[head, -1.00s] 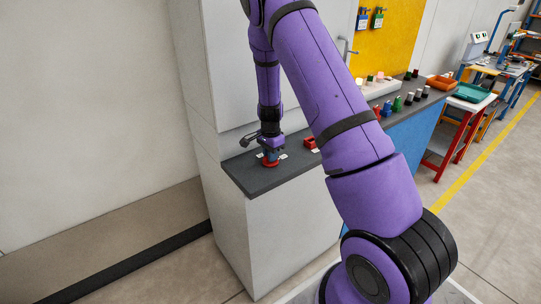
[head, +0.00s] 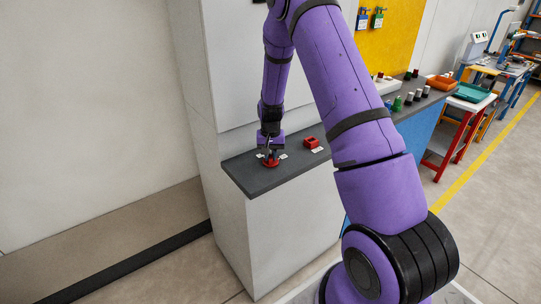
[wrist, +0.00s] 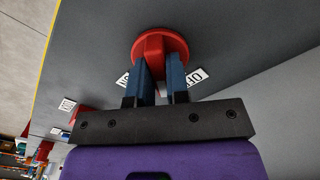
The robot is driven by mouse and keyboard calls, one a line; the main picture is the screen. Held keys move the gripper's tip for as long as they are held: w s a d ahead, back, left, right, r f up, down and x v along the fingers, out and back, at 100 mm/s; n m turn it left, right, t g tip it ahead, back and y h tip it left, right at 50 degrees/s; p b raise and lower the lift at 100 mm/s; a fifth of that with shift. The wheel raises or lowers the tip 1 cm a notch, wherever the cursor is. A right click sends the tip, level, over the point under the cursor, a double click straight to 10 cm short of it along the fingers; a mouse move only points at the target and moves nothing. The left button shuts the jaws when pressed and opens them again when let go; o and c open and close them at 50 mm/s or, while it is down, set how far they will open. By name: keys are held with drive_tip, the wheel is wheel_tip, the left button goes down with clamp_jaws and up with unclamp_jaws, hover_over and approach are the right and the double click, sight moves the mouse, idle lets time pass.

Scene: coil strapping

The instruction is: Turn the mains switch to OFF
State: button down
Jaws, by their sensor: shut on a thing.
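The mains switch (wrist: 160,37) is a red round knob with a raised grip bar, set on the dark grey counter. It also shows in the head view (head: 271,164) near the counter's left end. My gripper (wrist: 159,62) points down at it, its two blue fingers shut on the red grip bar, one on each side. A white OFF label (wrist: 196,77) lies beside the right finger in the wrist view. Another white label (wrist: 123,79), partly hidden by the left finger, lies on the other side. The fingers cover part of the bar, and its exact angle is hard to read.
A red block-like fitting (head: 312,142) with a white label stands on the dark counter (head: 252,180) right of the switch. Green and dark knobs stand farther along. A pale cabinet wall rises close behind my wrist.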

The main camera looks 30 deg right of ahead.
sight(271, 155)
drive_tip(key=n, duration=0.7)
idle(0.6)
drive_tip(key=c, duration=1.1)
unclamp_jaws()
wheel_tip(271, 155, up, 11)
